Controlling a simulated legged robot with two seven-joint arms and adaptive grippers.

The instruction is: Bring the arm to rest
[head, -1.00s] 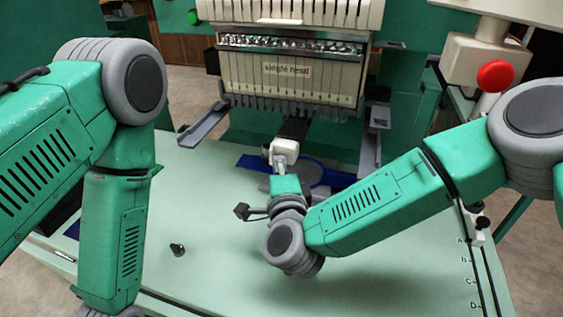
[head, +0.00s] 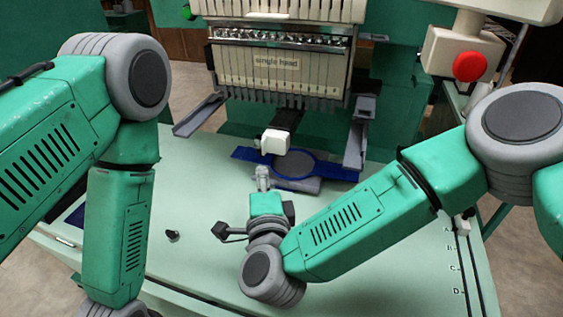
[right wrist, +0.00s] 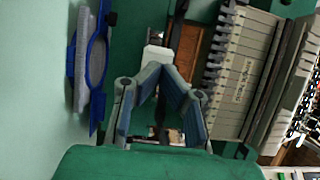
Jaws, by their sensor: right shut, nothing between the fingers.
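My right arm (head: 345,230) comes in from the right and reaches over the pale green table. Its gripper (head: 262,178) points away from me toward the embroidery machine, just in front of and below a white block on the machine in the picture. In the right wrist view the fingers (right wrist: 160,68) are drawn together with nothing between them. My left arm (head: 120,230) hangs down at the left, and its gripper is out of the picture.
The embroidery machine (head: 275,72) stands at the back. The white block (head: 275,141) juts out above a blue hoop (head: 325,171) on the table (head: 375,278). A red button (head: 468,67) is at right. A small dark piece (head: 172,235) lies at left. The front right table is clear.

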